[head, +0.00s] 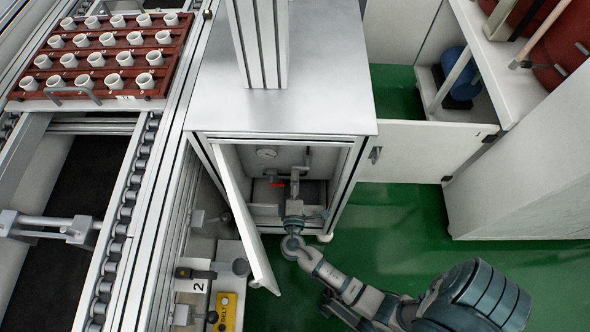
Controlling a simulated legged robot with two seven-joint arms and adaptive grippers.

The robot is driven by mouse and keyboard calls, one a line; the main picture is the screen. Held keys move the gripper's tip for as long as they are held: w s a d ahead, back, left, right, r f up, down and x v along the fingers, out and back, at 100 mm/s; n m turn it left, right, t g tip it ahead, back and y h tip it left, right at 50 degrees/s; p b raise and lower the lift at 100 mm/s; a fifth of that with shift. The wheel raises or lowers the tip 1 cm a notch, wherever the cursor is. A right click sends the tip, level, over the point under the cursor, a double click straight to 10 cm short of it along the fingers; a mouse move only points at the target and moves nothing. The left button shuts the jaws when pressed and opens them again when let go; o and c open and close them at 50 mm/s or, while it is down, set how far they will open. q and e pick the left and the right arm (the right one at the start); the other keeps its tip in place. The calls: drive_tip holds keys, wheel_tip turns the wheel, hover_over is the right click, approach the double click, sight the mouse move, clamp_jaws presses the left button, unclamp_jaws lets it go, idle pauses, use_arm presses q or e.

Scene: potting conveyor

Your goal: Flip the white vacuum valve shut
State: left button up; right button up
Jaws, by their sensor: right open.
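The white cabinet (362,160) stands open at the front, with its door (245,220) swung out to the left. Inside it are grey pipes, a round gauge (266,153) and a small red handle (278,184). I cannot make out a white valve handle for certain among the pipes. My right arm comes from the lower right and reaches into the cabinet opening. My right gripper (294,190) is open, close in front of the pipework and just right of the red handle; whether it touches anything is too small to tell. My left gripper is out of view.
The open door stands close to the left of my right arm. A roller conveyor (126,205) and a red tray (28,82) of white cups are at the left. A yellow box (226,312) sits below the door. Green floor (400,215) is clear at the right.

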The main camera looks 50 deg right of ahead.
drive_tip(key=v, duration=0.8)
drive_tip(key=shift+w+a, duration=0.1)
drive_tip(key=shift+a, duration=0.05)
